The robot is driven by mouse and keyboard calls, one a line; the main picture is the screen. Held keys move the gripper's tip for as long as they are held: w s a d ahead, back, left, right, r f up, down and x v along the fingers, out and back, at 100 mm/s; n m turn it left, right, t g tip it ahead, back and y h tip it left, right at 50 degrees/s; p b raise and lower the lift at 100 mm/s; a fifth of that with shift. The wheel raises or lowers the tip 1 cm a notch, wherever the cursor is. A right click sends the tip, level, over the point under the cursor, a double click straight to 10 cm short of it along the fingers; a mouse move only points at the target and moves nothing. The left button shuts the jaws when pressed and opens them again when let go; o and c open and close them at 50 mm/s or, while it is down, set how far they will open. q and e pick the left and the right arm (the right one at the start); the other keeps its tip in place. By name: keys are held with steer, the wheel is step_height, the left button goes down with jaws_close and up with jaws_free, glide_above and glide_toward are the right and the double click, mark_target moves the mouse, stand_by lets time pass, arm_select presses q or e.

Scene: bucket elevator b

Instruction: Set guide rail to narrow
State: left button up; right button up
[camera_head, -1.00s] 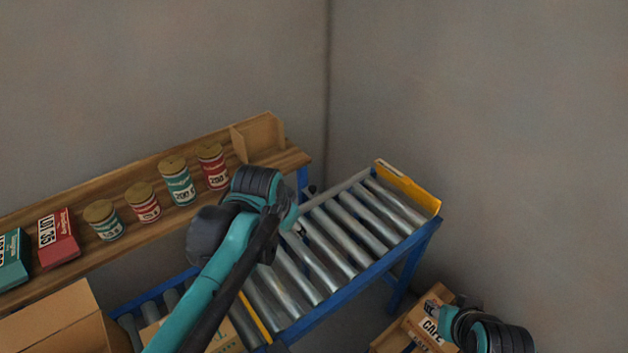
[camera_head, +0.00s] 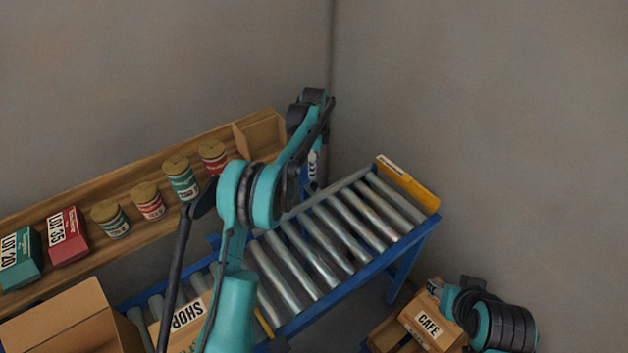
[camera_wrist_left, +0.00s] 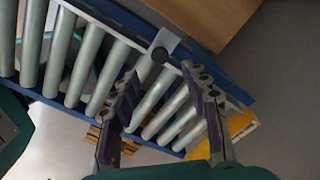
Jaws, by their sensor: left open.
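The guide rail (camera_head: 345,188) is a pale bar along the wall-side edge of the roller conveyor. Of my right arm, only links show at the lower right.
The roller conveyor (camera_head: 318,250) has a blue frame and a yellow end stop (camera_head: 412,186). A wooden shelf (camera_head: 262,130) with several cans and two boxes runs alongside. Cartons (camera_head: 188,318) sit on the lower rollers.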

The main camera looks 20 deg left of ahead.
mark_target(314, 184)
arm_select(q)
step_height(314, 184, down, 8)
steer(key=b, duration=0.2)
steer(key=shift+r+b, duration=0.2)
steer(key=shift+b, duration=0.1)
jaws_close()
